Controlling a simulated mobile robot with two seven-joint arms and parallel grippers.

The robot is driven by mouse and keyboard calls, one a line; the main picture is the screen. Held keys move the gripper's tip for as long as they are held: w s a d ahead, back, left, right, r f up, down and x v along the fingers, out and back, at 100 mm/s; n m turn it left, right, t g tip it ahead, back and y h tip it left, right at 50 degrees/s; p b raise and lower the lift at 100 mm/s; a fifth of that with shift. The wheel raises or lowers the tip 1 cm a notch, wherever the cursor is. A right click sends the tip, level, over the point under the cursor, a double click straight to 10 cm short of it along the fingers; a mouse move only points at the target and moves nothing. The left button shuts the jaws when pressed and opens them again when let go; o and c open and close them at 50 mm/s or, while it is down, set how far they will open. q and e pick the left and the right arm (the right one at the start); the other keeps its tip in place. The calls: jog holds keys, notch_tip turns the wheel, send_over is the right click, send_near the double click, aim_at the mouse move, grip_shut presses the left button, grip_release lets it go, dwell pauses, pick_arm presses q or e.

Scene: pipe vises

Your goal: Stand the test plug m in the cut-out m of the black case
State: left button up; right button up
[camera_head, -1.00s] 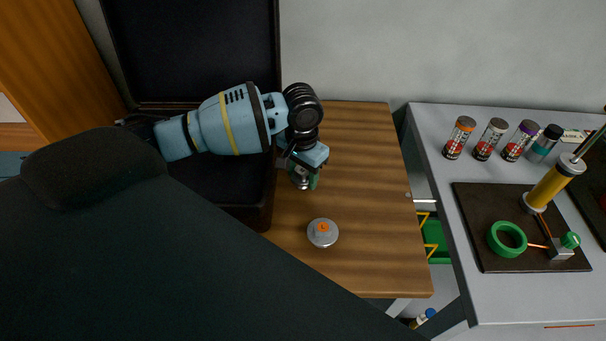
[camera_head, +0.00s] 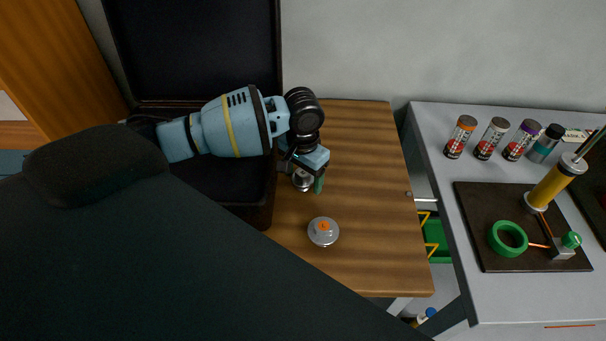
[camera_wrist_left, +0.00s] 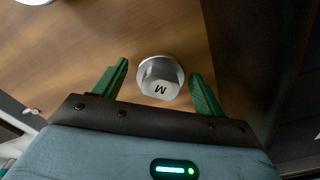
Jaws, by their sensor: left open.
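The test plug m (camera_wrist_left: 160,78) is a silver plug with a round flange and a faceted top marked "M". It stands on the wooden table just right of the case and is partly hidden by my gripper in the head view (camera_head: 302,184). My left gripper (camera_wrist_left: 159,70) is open, with its green fingers on either side of the plug. A gap shows on each side of it. The black case (camera_head: 262,214) stands open at the left. My arm covers much of its inside, and cut-out m cannot be made out. My right gripper is not in view.
A second silver plug with an orange mark (camera_head: 323,232) stands on the wooden table (camera_head: 375,200) nearer the front. The table's right side is clear. A grey bench (camera_head: 440,185) at the right holds several cans and a dark board (camera_head: 480,225) with a green ring.

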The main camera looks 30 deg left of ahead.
aim_at(303, 173)
pick_arm(q)
notch_tip(303, 173, up, 12)
jog(key=p, duration=0.1)
jog(key=shift+r, duration=0.15)
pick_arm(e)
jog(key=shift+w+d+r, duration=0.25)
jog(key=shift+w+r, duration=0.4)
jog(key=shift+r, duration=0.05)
